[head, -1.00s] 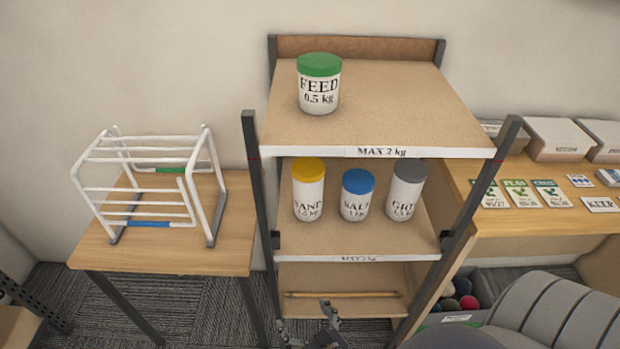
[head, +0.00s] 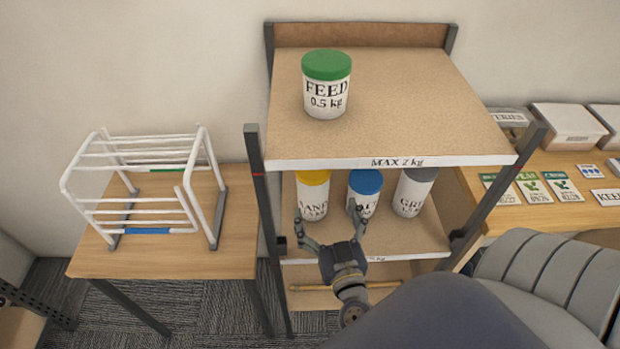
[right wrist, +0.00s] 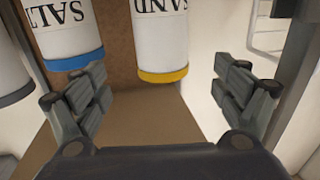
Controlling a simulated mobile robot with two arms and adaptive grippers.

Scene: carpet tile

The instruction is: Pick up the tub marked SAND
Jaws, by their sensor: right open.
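The tub marked SAND (head: 313,197), white with a yellow lid, stands at the left end of the middle shelf. The upper shelf's front edge hides part of its lid, and its first letter is hidden in the head view. In the right wrist view the SAND tub (right wrist: 160,40) appears upside down, ahead and between the fingers. My right gripper (head: 328,213) is open and empty in front of the middle shelf, its fingers apart from the tubs; it also frames the right wrist view (right wrist: 160,90). My left gripper is not in view.
The SALT tub (head: 365,188) with a blue lid stands close to the right of SAND. A grey-lidded tub (head: 412,195) is further right. The FEED tub (head: 326,90) stands on the upper shelf (head: 420,110). A white rack (head: 140,190) sits on the left table.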

